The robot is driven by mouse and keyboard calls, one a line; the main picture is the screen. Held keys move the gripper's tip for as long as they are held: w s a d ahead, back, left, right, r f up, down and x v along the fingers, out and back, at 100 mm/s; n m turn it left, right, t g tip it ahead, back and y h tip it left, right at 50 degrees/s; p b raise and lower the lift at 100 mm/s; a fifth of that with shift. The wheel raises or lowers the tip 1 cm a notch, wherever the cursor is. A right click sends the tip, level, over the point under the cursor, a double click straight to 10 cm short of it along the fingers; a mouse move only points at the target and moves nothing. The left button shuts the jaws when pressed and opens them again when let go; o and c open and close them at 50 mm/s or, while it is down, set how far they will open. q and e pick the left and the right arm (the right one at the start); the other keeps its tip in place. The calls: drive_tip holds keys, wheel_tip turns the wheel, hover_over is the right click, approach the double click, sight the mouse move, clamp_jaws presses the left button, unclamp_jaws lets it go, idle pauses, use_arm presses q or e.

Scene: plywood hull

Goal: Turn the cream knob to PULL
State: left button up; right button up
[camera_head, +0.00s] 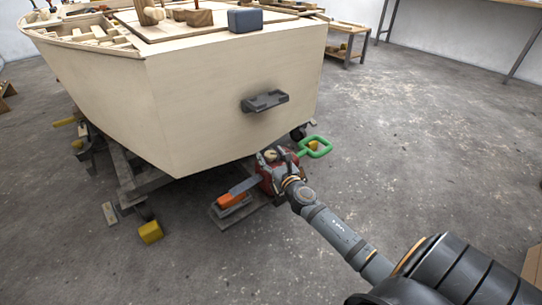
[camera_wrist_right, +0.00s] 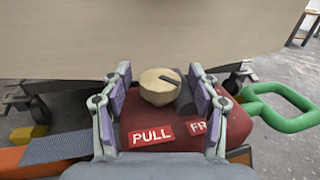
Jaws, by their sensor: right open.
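The cream knob (camera_wrist_right: 158,88) sits on a red machine body (camera_wrist_right: 236,124) in the right wrist view. A dark mark on the knob points to its right, away from the label PULL (camera_wrist_right: 151,135). A second red label (camera_wrist_right: 199,128) starts with FR; the rest is hidden behind a finger. My right gripper (camera_wrist_right: 160,78) is open, one finger on each side of the knob, with gaps visible between fingers and knob. In the head view my right gripper (camera_head: 275,158) is over the red machine (camera_head: 265,184), low beside the hull. My left gripper is not in view.
A green loop handle (camera_head: 316,147) sticks out right of the machine. An orange piece (camera_head: 231,200) lies left of it. The plywood hull (camera_head: 215,110) rises just behind, with a dark bracket (camera_head: 264,101) on its face.

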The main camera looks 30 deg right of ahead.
drive_tip(key=c, duration=1.2)
drive_tip(key=shift+h, duration=0.3)
drive_tip(key=m+h+p, duration=0.1)
drive_tip(key=m+h, duration=0.1)
drive_tip(key=shift+a+g+h, duration=0.15)
drive_tip(key=shift+g+h, duration=0.25)
drive_tip(key=m+g+h, duration=0.2)
drive_tip(key=m+h, duration=0.1)
drive_tip(key=shift+w+h, duration=0.1)
drive_tip(key=shift+h, duration=0.2)
drive_tip(key=m+g+h, duration=0.4)
drive_tip(key=h, duration=0.1)
drive_tip(key=shift+g, duration=0.3)
drive_tip(key=shift+m+g+h+b, duration=0.7)
drive_tip(key=shift+m+g+h, duration=0.5)
drive_tip(key=shift+m+g, duration=0.9)
drive_tip(key=shift+g, duration=0.6)
